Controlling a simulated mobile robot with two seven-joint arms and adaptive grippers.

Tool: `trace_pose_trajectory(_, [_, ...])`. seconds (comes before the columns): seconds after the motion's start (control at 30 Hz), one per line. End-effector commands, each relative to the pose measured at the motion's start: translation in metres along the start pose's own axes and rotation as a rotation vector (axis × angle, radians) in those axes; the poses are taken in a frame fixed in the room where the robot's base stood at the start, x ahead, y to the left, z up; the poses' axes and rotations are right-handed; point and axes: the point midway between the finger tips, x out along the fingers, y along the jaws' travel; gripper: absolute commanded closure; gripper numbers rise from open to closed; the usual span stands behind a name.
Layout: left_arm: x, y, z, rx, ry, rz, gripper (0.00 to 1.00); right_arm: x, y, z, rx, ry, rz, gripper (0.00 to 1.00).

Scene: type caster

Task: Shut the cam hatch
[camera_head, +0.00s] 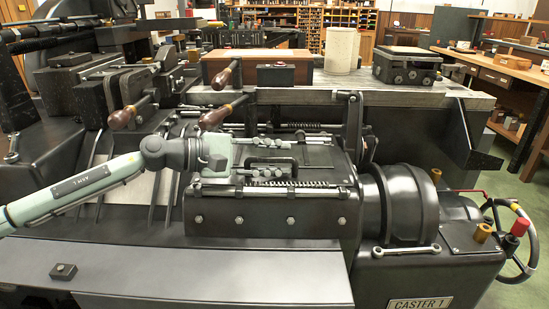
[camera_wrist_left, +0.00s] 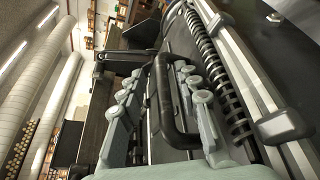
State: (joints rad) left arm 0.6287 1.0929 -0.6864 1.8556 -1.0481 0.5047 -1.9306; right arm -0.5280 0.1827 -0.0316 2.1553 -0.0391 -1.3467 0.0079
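The cam hatch appears to be the dark plate (camera_head: 325,155) on top of the machine's middle housing, though its exact outline is hard to tell. It looks nearly flat. A black bar handle (camera_wrist_left: 163,95) stands on it. My left gripper (camera_head: 287,158) reaches in from the left, low over the plate. Its two fingers are apart, one on each side of the handle, as the left wrist view also shows (camera_wrist_left: 160,80). A gap shows between the left finger and the bar. Contact on the right finger's side is unclear. My right gripper is in neither view.
A coiled spring on a rod (camera_head: 290,184) runs along the housing's front edge. Levers with brown wooden grips (camera_head: 215,117) stand behind and left of my gripper. A round black drum (camera_head: 400,205) is at the right. A grey ledge (camera_head: 200,285) lies in front.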

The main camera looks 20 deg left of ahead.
Motion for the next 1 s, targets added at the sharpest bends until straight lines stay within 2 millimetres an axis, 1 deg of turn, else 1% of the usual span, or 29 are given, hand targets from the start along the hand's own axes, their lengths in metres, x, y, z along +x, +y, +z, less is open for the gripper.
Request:
trace_pose_trajectory(0.07, [-0.002, -0.001, 0.000, -0.001, 0.000, -0.002, 0.68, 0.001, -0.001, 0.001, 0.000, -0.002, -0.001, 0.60])
trace_pose_trajectory(0.17, [-0.010, -0.001, -0.001, -0.001, 0.002, -0.002, 0.68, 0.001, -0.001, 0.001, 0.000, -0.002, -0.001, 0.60])
trace_pose_trajectory(0.27, [-0.026, -0.003, -0.001, -0.003, 0.003, -0.004, 0.68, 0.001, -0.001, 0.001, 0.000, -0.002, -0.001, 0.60])
trace_pose_trajectory(0.4, [-0.055, -0.003, -0.002, -0.004, 0.005, -0.005, 0.68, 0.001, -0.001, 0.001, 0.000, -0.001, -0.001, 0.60])
trace_pose_trajectory(0.5, [-0.073, -0.003, -0.002, -0.005, 0.005, -0.005, 0.68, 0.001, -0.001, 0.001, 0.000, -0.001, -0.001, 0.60])
trace_pose_trajectory(0.63, [-0.092, -0.002, -0.001, -0.002, 0.003, -0.006, 0.68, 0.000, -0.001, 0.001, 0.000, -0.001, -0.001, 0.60])
trace_pose_trajectory(0.8, [-0.108, -0.002, -0.002, -0.005, 0.004, -0.002, 0.68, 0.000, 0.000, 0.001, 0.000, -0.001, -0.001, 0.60])
trace_pose_trajectory(1.0, [-0.118, -0.001, -0.001, -0.002, 0.001, -0.001, 0.68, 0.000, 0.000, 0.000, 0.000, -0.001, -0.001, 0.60])
